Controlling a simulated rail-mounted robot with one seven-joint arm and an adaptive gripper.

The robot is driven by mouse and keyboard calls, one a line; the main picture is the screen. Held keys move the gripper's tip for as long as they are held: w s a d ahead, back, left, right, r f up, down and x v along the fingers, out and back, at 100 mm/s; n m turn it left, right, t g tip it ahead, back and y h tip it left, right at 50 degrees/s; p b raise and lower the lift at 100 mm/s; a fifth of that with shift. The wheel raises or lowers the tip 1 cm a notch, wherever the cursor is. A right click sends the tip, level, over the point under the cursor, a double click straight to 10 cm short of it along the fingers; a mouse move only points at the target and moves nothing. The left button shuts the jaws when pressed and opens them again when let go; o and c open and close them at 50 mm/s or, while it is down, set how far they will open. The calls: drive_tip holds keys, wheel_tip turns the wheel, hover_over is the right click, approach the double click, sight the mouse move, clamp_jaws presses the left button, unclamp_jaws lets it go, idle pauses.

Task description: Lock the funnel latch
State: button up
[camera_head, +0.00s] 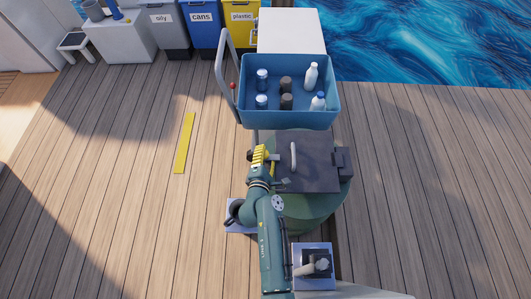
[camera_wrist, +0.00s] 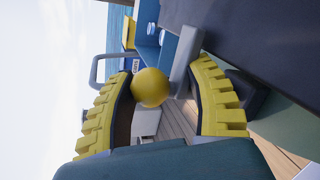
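My gripper (camera_head: 259,157) is at the left edge of a dark hatch lid (camera_head: 318,165) on a round green housing (camera_head: 310,212). In the wrist view my gripper (camera_wrist: 168,80) has its yellow fingers spread apart. A yellow ball knob (camera_wrist: 151,88) is between them, close to the left finger, with a visible gap to the right finger. A grey lever (camera_wrist: 186,52), seemingly the funnel latch, is beside the knob and near the right fingertip. Their joint is not clear. In the head view my gripper mostly hides the knob.
A pale curved handle (camera_head: 293,157) stands on the lid. A blue tub (camera_head: 276,118) with bottles and jars is just beyond the hatch. A push-handle (camera_head: 226,80) rises at its left. Bins (camera_head: 203,35) stand farther back. The deck at left is clear around a yellow strip (camera_head: 184,143).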

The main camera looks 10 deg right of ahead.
drive_tip(key=o, duration=0.5)
drive_tip(key=shift+s+f, duration=0.15)
drive_tip(key=shift+f, duration=0.05)
drive_tip(key=shift+c, duration=0.2)
drive_tip(key=shift+r, duration=0.15)
drive_tip(key=shift+r, duration=0.15)
drive_tip(key=shift+a, duration=0.1)
drive_tip(key=shift+s+r, duration=0.1)
drive_tip(key=shift+r, duration=0.05)
drive_tip(key=v, duration=0.7)
drive_tip(key=shift+s+a, duration=0.15)
drive_tip(key=shift+s, duration=0.15)
